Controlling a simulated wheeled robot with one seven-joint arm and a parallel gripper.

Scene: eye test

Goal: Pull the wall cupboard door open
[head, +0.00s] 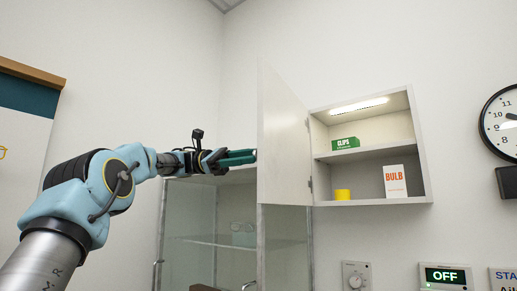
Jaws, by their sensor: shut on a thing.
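The wall cupboard (429,165) is on the wall right of centre in the head view. Its white door (283,140) stands wide open, swung out to the left on hinges at the cupboard's left side. Its inner face shows. My gripper (243,157), with dark green fingers, comes from the left and meets the door near its free edge, a little below mid-height. The fingers are shut at the door's far side. The part they hold, likely a handle, is hidden behind the door.
Inside the cupboard are a green CLIPS box (345,143), a white BULB box (395,181) and a yellow cup-like thing (342,194). A glass-fronted cabinet (190,222) stands below the door. A clock (503,124) hangs at right.

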